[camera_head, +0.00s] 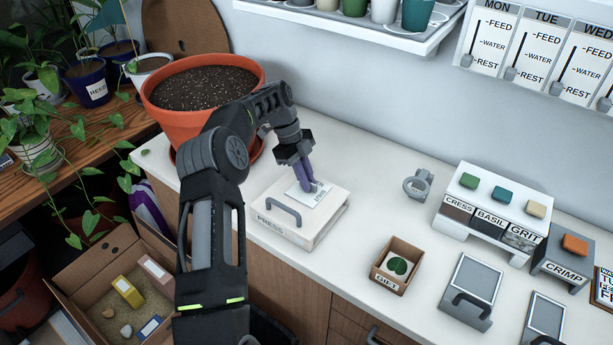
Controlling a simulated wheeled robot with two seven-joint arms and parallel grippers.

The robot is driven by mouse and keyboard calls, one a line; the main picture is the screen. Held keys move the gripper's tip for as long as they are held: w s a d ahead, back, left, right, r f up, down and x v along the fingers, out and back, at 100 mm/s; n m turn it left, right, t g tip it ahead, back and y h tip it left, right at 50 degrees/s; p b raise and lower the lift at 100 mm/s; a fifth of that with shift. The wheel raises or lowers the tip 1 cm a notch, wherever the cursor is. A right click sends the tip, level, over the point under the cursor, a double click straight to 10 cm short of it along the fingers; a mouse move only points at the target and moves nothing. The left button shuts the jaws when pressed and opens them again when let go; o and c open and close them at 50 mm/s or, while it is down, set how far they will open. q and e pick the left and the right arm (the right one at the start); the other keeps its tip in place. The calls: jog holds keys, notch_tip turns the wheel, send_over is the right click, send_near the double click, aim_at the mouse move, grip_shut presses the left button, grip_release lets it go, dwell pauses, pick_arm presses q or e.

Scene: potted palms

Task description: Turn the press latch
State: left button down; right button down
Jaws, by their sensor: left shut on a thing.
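The press (270,226) is a flat white box on the white counter, with "PRESS" on its front and a grey curved handle (284,211) at its front left. A white label plate (304,195) lies on its top, and the latch there is mostly hidden by my fingers. My left gripper (308,186), with purple fingers, reaches down onto the top of the press and is shut on the latch at the label plate. My right gripper is not in view.
A large terracotta pot (165,118) of soil stands behind my left arm. A small "GIFT" box (390,283), a grey ring-shaped holder (418,184) and the cress, basil and grit dispenser (488,220) stand to the right. Counter between press and gift box is clear.

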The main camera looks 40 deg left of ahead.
pick_arm(q)
jog(key=c, duration=1.5)
grip_release()
